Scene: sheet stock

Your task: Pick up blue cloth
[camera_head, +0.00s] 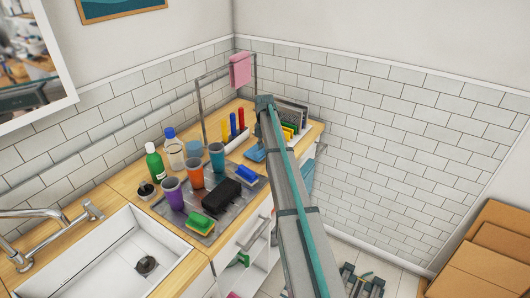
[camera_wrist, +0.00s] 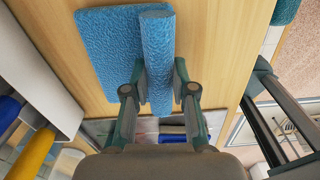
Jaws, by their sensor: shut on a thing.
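A blue cloth (camera_wrist: 105,50) lies on the wooden counter in the wrist view, with a thick rolled or folded ridge along its right side. My gripper (camera_wrist: 158,75) has one finger on each side of this ridge and is shut on it. The flat part of the cloth spreads to the left and appears to rest on the counter. In the head view the blue cloth (camera_head: 255,154) shows just left of my arm, which hides my gripper and part of the cloth.
A white holder (camera_wrist: 45,60) with blue and yellow handles stands close on the left in the wrist view. A grey mat (camera_head: 160,207) carries cups, a sponge and a dark block. Another blue cloth (camera_head: 308,174) hangs at the counter front. A pink cloth (camera_head: 241,70) hangs on a rack.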

